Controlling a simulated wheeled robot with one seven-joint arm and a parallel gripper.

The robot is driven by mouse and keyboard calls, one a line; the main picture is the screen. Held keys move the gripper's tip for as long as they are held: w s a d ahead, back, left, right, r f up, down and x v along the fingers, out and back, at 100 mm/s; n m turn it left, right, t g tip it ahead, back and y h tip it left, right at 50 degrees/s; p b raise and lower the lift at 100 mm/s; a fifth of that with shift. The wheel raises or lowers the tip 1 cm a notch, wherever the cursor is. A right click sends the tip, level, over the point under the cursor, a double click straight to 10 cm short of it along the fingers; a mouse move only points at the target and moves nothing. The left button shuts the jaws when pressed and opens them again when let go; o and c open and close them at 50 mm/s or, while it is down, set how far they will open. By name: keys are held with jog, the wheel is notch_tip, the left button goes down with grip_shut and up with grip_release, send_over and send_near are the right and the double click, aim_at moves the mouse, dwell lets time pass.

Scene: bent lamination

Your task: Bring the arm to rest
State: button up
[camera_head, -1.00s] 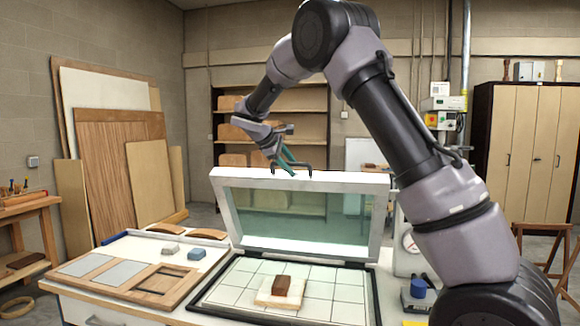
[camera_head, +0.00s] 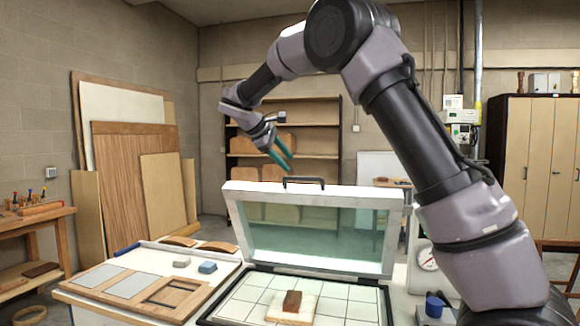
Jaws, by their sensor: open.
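My gripper (camera_head: 281,158) has green fingers and is open and empty. In the picture it shows above the raised lid, a little left of the lid's dark handle (camera_head: 304,183) and apart from it. The lid (camera_head: 315,232) has a white frame and a clear greenish pane. It stands tilted up at the back of a press bed (camera_head: 346,309) with a white gridded surface. A brown block (camera_head: 291,302) sits on a pale slab (camera_head: 303,310) on the bed. My arm arches from the lower right up over the bench.
A gauge (camera_head: 427,259) and a blue cup (camera_head: 434,306) stand at the right. Shelves (camera_head: 322,125) and boards (camera_head: 130,190) stand behind.

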jog(key=s+d+r+m+g+y, duration=0.2)
jog(key=s+d+m+y, duration=0.4)
jog(key=s+d, duration=0.9)
jog(key=s+d+f+m+t+y, duration=0.1)
jog(key=s+d+f+m, duration=0.1)
jog(key=s+m, duration=0.3)
jog(key=s+d+f+m+t+y, duration=0.2)
jog(key=s+m, duration=0.3)
jog(key=s, duration=0.8)
jog(key=shift+s+d+f, duration=0.2)
jog(key=shift+s+f, duration=0.05)
jog(key=shift+s, duration=0.15)
